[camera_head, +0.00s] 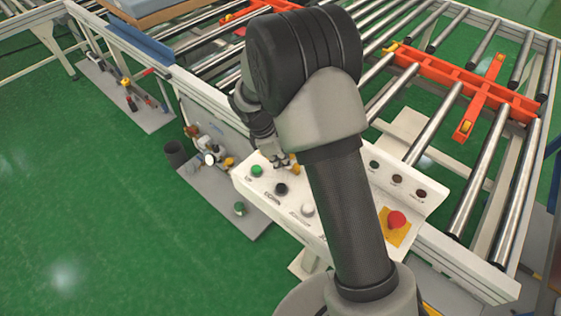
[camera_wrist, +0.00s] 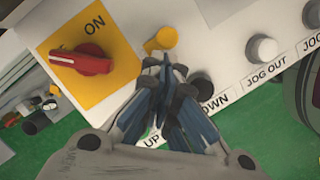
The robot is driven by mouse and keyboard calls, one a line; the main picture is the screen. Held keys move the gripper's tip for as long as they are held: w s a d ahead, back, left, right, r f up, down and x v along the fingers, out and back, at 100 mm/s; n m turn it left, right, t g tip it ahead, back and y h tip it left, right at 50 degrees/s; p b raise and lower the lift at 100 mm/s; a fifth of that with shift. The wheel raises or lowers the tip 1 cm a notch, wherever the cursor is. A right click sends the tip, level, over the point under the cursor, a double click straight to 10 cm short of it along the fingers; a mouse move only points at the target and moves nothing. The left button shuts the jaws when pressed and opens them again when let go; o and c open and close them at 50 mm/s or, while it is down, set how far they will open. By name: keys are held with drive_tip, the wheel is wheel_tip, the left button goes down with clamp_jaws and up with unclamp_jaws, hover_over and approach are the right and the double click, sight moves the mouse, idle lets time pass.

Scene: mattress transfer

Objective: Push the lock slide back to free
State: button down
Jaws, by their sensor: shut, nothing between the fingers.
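A red rotary switch (camera_wrist: 80,62) sits on a yellow plate marked ON at the upper left of the wrist view. Beside the plate is a short yellow peg (camera_wrist: 163,41), which may be the lock slide; I cannot tell for sure. My gripper (camera_wrist: 165,70) is shut and empty, its fingertips just below the peg in that view. I cannot tell whether they touch it. In the head view my gripper (camera_head: 282,163) is over the far left part of the white control panel (camera_head: 322,232), partly hidden by my arm.
The panel carries a green button (camera_head: 257,171), a black button (camera_head: 281,189), a white button (camera_head: 307,210) and a red emergency stop (camera_head: 397,220). A roller conveyor (camera_head: 420,120) with orange-red pieces lies behind it. Green floor at the left is mostly clear.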

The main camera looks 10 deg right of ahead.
drive_tip(key=shift+s+d+p, duration=0.3)
drive_tip(key=shift+s+d, duration=0.2)
drive_tip(key=shift+d, duration=0.15)
drive_tip(key=shift+s+d, duration=0.25)
drive_tip(key=shift+s, duration=0.05)
drive_tip(key=shift+w+a+f, duration=0.1)
drive_tip(key=shift+a, duration=0.05)
drive_tip(key=a, duration=0.1)
drive_tip(key=a+r+p, duration=0.1)
drive_tip(key=w+a+r, duration=0.1)
drive_tip(key=a, duration=0.1)
drive_tip(key=p+v, duration=0.2)
drive_tip(key=v, duration=0.7)
drive_tip(key=m+g+p, duration=0.1)
drive_tip(key=m, duration=0.3)
hover_over(271, 168)
wheel_tip(271, 168, down, 10)
drive_tip(key=shift+r, duration=0.1)
drive_tip(key=d, duration=0.1)
drive_tip(key=s+d, duration=0.1)
drive_tip(key=shift+s+d+f, duration=0.15)
drive_tip(key=shift+d+f, duration=0.1)
drive_tip(key=shift+d, duration=0.15)
drive_tip(key=shift+s+d+f, duration=0.1)
drive_tip(key=shift+s+d, duration=0.05)
drive_tip(key=shift+d, duration=0.15)
